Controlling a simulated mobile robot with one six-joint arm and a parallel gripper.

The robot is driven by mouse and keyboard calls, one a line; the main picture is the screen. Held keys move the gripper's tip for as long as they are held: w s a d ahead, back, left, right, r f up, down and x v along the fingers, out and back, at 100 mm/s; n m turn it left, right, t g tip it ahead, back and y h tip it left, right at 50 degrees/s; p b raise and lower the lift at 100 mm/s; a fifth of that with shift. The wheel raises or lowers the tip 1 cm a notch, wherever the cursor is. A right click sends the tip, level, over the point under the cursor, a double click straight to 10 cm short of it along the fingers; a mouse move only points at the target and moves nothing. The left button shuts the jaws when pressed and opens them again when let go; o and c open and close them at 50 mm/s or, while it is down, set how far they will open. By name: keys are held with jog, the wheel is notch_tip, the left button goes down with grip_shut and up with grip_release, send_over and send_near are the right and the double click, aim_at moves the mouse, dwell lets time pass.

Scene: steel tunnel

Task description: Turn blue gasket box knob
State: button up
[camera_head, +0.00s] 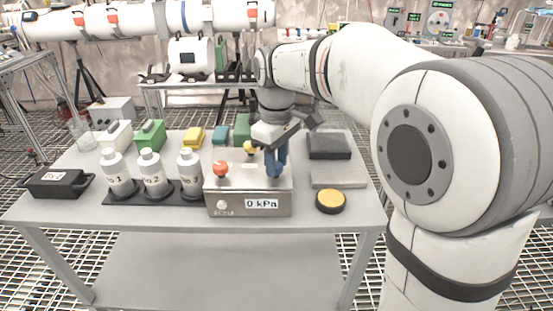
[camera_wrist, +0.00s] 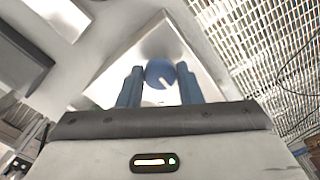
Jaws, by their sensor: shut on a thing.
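The gasket box (camera_head: 248,196) is a metal box near the table's front, with a "0 kPa" label on its front face. A red knob (camera_head: 221,169) is on its left top and a yellow knob (camera_head: 250,148) shows behind. My gripper (camera_head: 276,166) points down over the box's right side. In the wrist view, the round blue knob (camera_wrist: 159,73) with a white mark sits between the blue fingers of my gripper (camera_wrist: 159,82), which is shut on it. In the head view the fingers hide the knob.
Three white bottles (camera_head: 153,175) stand on a dark rack left of the box. A yellow-topped round button (camera_head: 331,201) and a grey pad (camera_head: 338,179) are to its right. A black case (camera_head: 57,184) is at the far left. Coloured boxes (camera_head: 193,138) stand behind.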

jog(key=m+p, duration=0.2)
jog(key=m, duration=0.1)
jog(key=shift+r+m+p, duration=0.15)
jog(key=shift+m+p, duration=0.15)
jog(key=shift+p, duration=0.05)
jog(key=shift+a+m+p, duration=0.1)
jog(key=shift+m+p, duration=0.8)
jog(key=shift+m, duration=0.9)
jog(key=o, duration=1)
jog(key=shift+r+p, duration=0.7)
jog(key=shift+r, duration=3.1)
